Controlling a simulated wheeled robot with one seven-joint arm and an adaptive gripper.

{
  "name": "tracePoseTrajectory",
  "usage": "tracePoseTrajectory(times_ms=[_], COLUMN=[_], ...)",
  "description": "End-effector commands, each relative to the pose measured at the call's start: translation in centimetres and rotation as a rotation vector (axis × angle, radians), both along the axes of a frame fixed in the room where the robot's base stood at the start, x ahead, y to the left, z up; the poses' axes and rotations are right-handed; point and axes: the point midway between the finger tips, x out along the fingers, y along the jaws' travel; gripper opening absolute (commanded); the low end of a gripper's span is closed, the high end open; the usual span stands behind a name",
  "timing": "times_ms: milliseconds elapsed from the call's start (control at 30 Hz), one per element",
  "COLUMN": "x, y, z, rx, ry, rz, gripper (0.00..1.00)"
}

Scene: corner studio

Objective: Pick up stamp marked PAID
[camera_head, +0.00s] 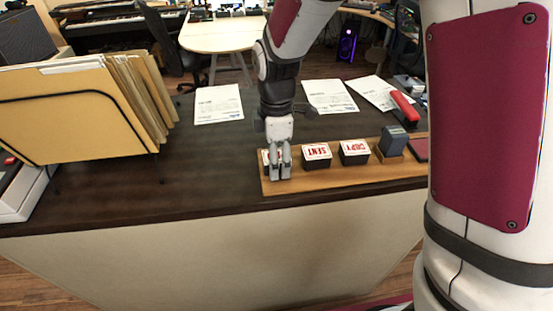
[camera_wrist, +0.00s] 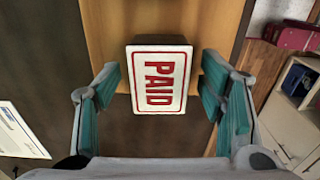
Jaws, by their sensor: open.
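The stamp marked PAID (camera_wrist: 158,80) shows in the wrist view, with red letters and a red border on a white label over a dark body. It stands on a wooden tray (camera_wrist: 107,30). My gripper (camera_wrist: 163,98) is open, with its teal-padded fingers apart on the left and right of the stamp. In the head view my gripper (camera_head: 281,170) is over the left end of the tray (camera_head: 330,179) and hides most of the PAID stamp; only a sliver shows beside the fingers.
To the right on the tray stand the SENT stamp (camera_head: 317,153), the COPY stamp (camera_head: 354,151) and a dark grey stamper (camera_head: 393,141). A red stapler (camera_head: 404,108) and papers (camera_head: 219,104) lie behind. A folder rack (camera_head: 75,108) stands left; the dark desk (camera_head: 195,175) between is clear.

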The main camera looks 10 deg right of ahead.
Motion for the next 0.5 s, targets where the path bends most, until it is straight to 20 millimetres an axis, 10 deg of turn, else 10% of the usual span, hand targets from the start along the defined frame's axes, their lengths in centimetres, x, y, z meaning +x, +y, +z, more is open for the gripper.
tracePoseTrajectory(times_ms=[333, 500], x=[0.04, 0.04], y=[-0.01, -0.01], z=[-0.74, -0.72], rx=[0.0, 0.0], ry=[-0.001, -0.001], rz=[-0.001, -0.001], gripper=[0.61, 0.23])
